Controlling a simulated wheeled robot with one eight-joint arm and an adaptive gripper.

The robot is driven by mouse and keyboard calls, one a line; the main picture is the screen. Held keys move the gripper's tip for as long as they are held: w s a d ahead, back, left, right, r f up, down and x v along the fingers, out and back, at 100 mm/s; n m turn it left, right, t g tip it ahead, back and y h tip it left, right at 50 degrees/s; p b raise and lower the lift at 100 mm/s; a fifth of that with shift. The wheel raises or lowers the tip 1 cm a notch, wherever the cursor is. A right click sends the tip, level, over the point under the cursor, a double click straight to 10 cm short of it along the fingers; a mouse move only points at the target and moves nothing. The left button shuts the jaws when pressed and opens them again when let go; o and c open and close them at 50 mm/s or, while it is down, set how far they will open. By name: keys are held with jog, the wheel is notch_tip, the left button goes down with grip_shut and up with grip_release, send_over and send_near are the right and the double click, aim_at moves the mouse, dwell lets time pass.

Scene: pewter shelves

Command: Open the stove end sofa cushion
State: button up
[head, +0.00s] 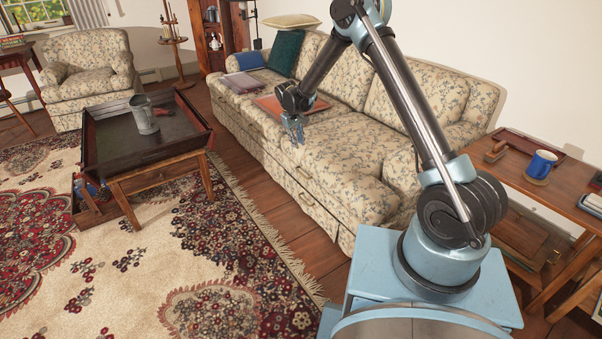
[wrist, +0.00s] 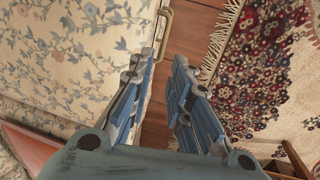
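The floral sofa (head: 350,150) stands along the wall, with seat cushions and a front panel that has small handles. My gripper (head: 293,135) hangs low over the front edge of the seat, toward the sofa's far half. In the wrist view my gripper (wrist: 164,66) has its two blue-grey fingers apart, with bare floor between them. A brass handle (wrist: 164,34) on the sofa's front edge lies just beyond the left fingertip; I cannot tell whether they touch. The floral cushion surface (wrist: 80,45) is left of the fingers. I cannot tell which cushion is the stove end one.
A low wooden table (head: 160,178) with a raised tray top carries a metal pitcher (head: 144,115). An orange-brown board (head: 272,104) and a blue cushion (head: 249,61) lie on the sofa. A side table with a blue mug (head: 541,164) stands right. Rug and floor are open in front.

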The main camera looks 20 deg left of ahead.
jog(key=a+f, duration=0.1)
jog(key=f, duration=0.1)
send_near(301, 173)
jog(key=f, duration=0.5)
jog(key=w+d+f, duration=0.1)
jog(key=f, duration=0.1)
jog(key=shift+f, duration=0.3)
grip_shut()
